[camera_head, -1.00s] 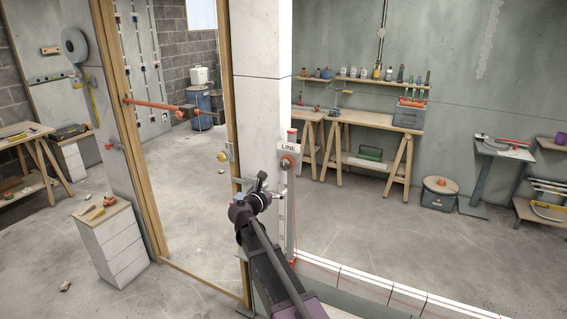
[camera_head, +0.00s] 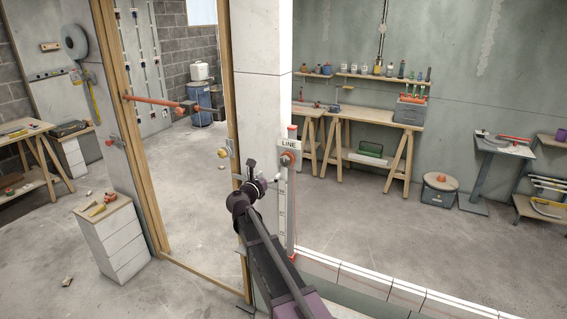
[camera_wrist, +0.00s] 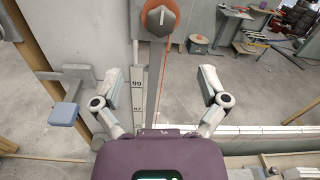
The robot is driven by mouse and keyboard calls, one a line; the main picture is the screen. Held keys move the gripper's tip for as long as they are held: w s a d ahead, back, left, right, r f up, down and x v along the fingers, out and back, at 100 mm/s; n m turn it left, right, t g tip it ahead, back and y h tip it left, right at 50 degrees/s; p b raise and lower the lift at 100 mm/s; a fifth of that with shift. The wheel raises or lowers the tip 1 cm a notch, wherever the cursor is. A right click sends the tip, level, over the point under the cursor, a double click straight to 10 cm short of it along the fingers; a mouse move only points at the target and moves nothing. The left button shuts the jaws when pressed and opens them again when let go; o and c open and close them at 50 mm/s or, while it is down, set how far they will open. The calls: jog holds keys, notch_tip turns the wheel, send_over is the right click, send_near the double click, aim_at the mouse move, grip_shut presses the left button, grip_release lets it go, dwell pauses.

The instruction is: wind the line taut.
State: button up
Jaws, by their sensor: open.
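The line reel, an orange disc (camera_head: 288,158) with a grey centre, is mounted on the white post under a LINE label (camera_head: 289,143). It also shows at the top of the wrist view as an orange reel (camera_wrist: 150,18), partly cut off. An orange-red line (camera_wrist: 167,75) runs down from it beside a numbered scale strip (camera_wrist: 139,85). My gripper (camera_wrist: 160,82) is open and empty, with its fingers spread on either side of the scale and line, below the reel in that picture. In the head view, my arm hides part of the post.
A grey bracket with a blue-grey pad (camera_wrist: 64,113) stands left of my gripper in the wrist view. A yellow knob (camera_head: 222,153) is on the door frame. A low white ledge (camera_head: 385,284) runs right from the post. A white drawer unit (camera_head: 121,243) stands left of the doorway.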

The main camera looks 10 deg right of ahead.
aim_at(284, 162)
jog(key=x, duration=1.2)
